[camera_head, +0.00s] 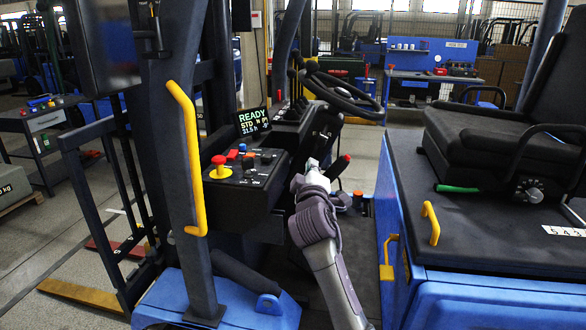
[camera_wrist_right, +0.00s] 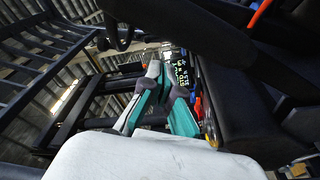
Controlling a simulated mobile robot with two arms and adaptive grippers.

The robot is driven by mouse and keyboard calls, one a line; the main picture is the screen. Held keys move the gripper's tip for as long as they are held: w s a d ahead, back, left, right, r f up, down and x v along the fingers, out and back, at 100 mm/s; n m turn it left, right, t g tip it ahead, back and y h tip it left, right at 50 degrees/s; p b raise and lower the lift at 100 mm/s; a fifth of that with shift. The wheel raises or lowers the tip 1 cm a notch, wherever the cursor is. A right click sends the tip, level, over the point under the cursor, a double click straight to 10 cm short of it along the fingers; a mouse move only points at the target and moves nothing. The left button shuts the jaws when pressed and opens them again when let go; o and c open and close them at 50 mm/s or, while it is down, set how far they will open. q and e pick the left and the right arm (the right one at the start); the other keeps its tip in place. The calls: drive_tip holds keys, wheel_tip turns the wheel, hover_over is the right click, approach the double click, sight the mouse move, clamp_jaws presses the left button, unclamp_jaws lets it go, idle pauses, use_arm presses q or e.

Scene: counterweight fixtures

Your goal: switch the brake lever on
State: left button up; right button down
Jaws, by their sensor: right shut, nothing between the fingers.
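A black lever with a red grip (camera_head: 338,168) sticks up at a tilt beside the console; it looks like the brake lever, and its lower part is hidden behind my right gripper. My right gripper (camera_head: 310,172) is just left of this lever, apart from the red grip as far as I can tell. In the right wrist view, its grey and teal fingers (camera_wrist_right: 163,82) are shut with nothing held. An orange-red bar (camera_wrist_right: 260,13) shows at the top right there; I cannot tell if it is the lever. My left gripper is not in view.
The console (camera_head: 247,175) has a red knob on yellow and a lit display (camera_head: 253,122) reading READY. The steering wheel (camera_head: 343,90) is above. A yellow grab bar (camera_head: 187,150) on a post stands left. The black seat (camera_head: 500,135) and blue body with yellow handles (camera_head: 430,222) bound the right.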

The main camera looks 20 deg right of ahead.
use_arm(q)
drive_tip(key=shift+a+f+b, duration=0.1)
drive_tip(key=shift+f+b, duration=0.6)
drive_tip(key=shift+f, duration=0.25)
use_arm(e)
drive_tip(key=shift+s+d+f+m, duration=0.8)
drive_tip(key=shift+d+f+m, duration=0.2)
drive_tip(key=shift+d, duration=0.1)
